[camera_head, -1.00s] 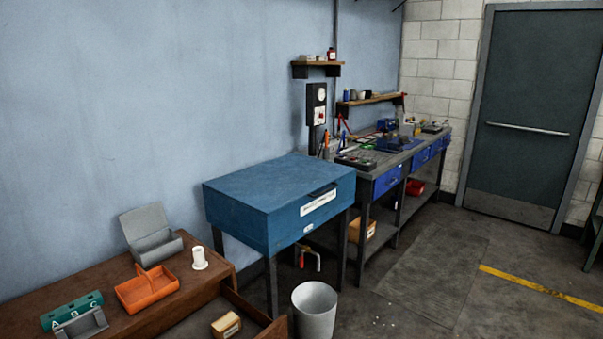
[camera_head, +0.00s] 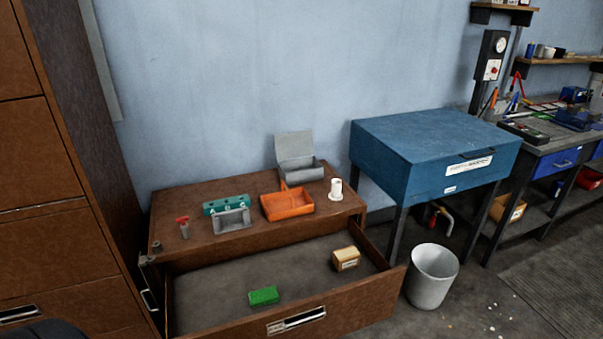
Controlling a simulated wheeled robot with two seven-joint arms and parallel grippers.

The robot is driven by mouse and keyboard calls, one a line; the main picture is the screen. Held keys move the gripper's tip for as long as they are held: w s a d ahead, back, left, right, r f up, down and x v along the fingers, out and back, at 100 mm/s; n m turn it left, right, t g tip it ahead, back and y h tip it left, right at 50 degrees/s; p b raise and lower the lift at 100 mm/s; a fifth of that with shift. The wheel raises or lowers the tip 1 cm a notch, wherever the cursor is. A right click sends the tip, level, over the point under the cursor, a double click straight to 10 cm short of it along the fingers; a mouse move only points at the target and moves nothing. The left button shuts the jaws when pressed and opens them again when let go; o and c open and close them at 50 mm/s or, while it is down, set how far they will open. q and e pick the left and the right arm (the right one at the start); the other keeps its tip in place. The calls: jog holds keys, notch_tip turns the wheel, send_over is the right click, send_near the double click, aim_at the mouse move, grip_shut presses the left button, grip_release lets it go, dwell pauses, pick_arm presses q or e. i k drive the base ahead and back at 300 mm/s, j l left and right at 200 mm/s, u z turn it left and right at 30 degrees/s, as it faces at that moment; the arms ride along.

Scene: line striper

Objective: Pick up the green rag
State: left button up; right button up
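A small bright green block-shaped thing (camera_head: 264,296), which looks like the green rag, lies on the floor of an open drawer (camera_head: 355,304) in the low brown cabinet (camera_head: 260,240). It lies close to the drawer's front wall, left of the middle. Neither of my grippers shows in the head view. A dark rounded shape at the bottom left corner is too little in view to identify.
In the drawer, a tan box (camera_head: 346,258) lies to the right. On the cabinet top are an orange tray (camera_head: 288,205), a grey open box (camera_head: 300,165), a teal lettered block (camera_head: 226,204) and a white spool (camera_head: 336,189). A bin (camera_head: 432,275) stands right; a tall brown cabinet (camera_head: 50,180) left.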

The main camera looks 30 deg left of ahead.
aim_at(266, 296)
jog(key=u, duration=1.25)
jog(key=l+z, duration=0.15)
jog(key=l, duration=0.6)
